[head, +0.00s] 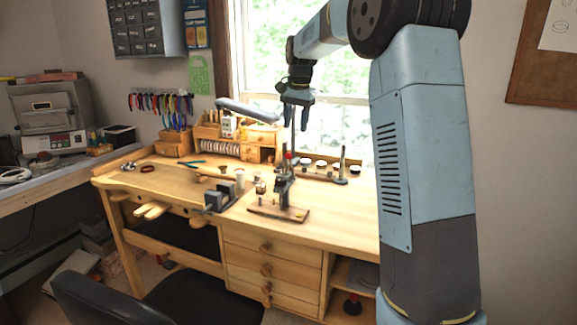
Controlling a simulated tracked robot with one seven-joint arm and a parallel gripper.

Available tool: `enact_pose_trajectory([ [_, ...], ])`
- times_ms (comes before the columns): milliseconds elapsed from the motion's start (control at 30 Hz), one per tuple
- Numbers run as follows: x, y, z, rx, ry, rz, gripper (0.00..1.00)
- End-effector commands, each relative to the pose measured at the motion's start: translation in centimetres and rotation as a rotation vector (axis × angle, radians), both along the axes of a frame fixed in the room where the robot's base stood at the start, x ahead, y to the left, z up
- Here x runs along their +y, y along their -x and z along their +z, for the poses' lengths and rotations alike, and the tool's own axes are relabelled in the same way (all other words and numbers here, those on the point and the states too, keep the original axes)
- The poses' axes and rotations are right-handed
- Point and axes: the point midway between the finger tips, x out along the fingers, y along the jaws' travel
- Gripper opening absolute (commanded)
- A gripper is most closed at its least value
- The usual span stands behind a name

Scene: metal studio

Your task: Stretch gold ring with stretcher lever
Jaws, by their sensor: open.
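A dark metal device (285,188), which looks like the ring stretcher, stands upright on a small wooden base (278,211) near the middle of the workbench. A red knob (288,155) shows at its top. My gripper (296,101) is open and points down, high above the device in front of the window. I cannot make out anything between its fingers. The gold ring is too small to pick out.
A dark vise-like block (222,197) sits on the bench's front edge left of the stretcher. A jointed lamp arm (248,110) reaches close to my gripper. Small jars and a wooden organizer (235,143) line the back. A black chair (110,305) stands in front.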

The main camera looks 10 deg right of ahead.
Motion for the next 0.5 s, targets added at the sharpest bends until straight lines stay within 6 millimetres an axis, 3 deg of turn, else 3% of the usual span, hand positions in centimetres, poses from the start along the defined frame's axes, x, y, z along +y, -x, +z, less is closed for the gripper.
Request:
enact_pose_trajectory([
  [33, -0.1, -1.5, -0.8, 0.013, -0.006, -0.019, 0.49],
  [200, -0.3, -4.5, -2.5, 0.045, -0.023, -0.075, 0.49],
  [500, -0.4, -6.0, -4.3, 0.062, -0.031, -0.104, 0.49],
])
